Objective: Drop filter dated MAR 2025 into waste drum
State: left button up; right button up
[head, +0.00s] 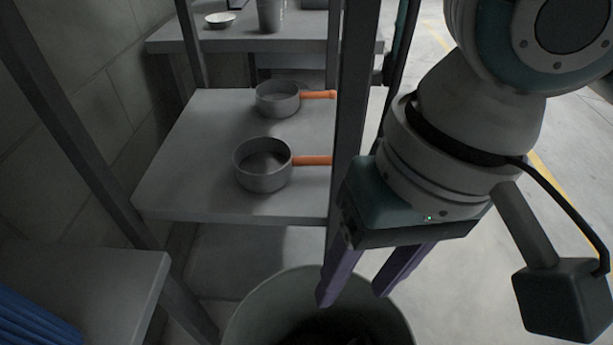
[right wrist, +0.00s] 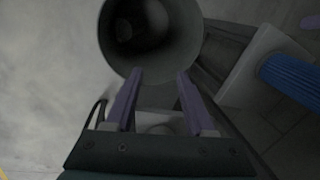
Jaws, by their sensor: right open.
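The waste drum (head: 250,318) is a grey round bin at the bottom of the head view, dark inside. It also shows in the right wrist view (right wrist: 186,50), with its open mouth facing the camera. My right gripper (head: 355,295) has purple fingers spread apart above the drum's rim, with nothing between them; it shows open in the right wrist view too (right wrist: 157,75). A dark shape lies inside the drum, too dim to identify. A blue ribbed cylinder (right wrist: 292,80) lies on a light surface at the right of the wrist view. I cannot read any date. My left gripper is not in view.
A metal shelf (head: 190,165) behind the drum bears two grey pans (head: 262,170) with orange handles. A table (head: 200,42) with a bowl stands farther back. Dark shelf posts (head: 352,110) rise close to my right arm. Blue ribbed material (head: 35,310) lies on a low surface at left.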

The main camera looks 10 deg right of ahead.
notch_tip(320, 180, up, 6)
jog(key=d+p, duration=0.1)
jog(key=shift+r+p, duration=0.15)
jog(key=shift+p, duration=0.15)
